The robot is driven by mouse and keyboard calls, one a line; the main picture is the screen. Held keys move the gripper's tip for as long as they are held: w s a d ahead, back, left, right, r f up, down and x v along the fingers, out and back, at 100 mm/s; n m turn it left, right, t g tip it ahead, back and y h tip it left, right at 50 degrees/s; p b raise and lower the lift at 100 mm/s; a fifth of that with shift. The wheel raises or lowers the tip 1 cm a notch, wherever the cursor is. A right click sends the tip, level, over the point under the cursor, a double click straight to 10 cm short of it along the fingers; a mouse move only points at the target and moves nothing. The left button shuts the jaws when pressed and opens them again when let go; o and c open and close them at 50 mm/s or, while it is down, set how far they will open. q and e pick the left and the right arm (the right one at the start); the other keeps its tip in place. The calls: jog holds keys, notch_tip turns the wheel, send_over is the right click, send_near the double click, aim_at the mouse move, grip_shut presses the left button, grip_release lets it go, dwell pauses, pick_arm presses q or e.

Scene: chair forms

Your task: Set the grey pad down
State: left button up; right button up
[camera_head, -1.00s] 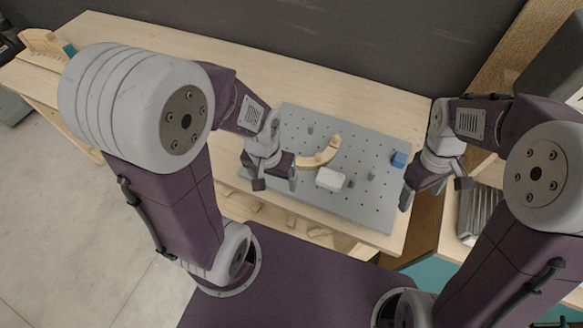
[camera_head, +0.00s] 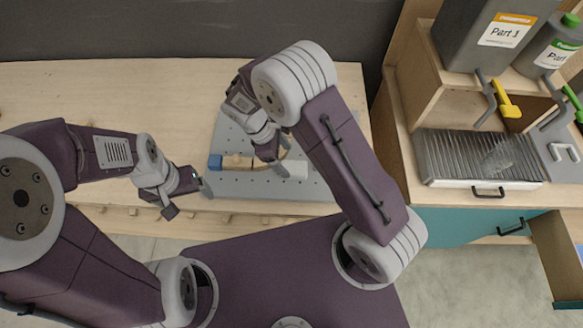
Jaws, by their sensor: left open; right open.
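A pale grey-white pad (camera_head: 296,168) lies on or just above the grey perforated board (camera_head: 235,186), partly hidden by my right arm. I cannot tell whether it touches the board. My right gripper (camera_head: 273,160) is open, pointing down beside the pad's left end. A tan wooden piece (camera_head: 238,161) lies left of it, partly hidden. My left gripper (camera_head: 188,201) is open and empty, left of the board near the table's front edge.
The wooden table (camera_head: 70,90) is clear at the left and back. To the right stand a ribbed metal tray (camera_head: 480,157), a grey bin marked Part 1 (camera_head: 500,30), a bottle with a green cap (camera_head: 552,48) and a yellow-handled tool (camera_head: 507,107). A dark wall stands behind.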

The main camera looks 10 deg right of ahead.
aim_at(292, 167)
jog(key=x, duration=0.2)
jog(key=s+p+x, duration=0.1)
jog(key=x, duration=0.1)
jog(key=shift+d, duration=0.25)
jog(key=shift+d+f, duration=0.15)
jog(key=shift+f, duration=0.4)
jog(key=shift+w, duration=0.15)
jog(key=shift+c, duration=0.9)
jog(key=c, duration=1.4)
jog(key=shift+r, duration=0.55)
notch_tip(292, 167, up, 3)
jog(key=shift+r+b, duration=0.1)
jog(key=shift+b, duration=0.3)
jog(key=shift+s+d+r+b, duration=0.2)
jog(key=shift+s+d+r, duration=0.8)
jog(key=shift+d, duration=0.7)
jog(key=shift+s+d+r+b, duration=0.25)
jog(key=shift+s+d+r, duration=0.45)
jog(key=shift+d+r, duration=0.8)
jog(key=shift+s+d+r+b, duration=0.2)
jog(key=shift+s+d+r, duration=0.7)
jog(key=shift+d, duration=1.05)
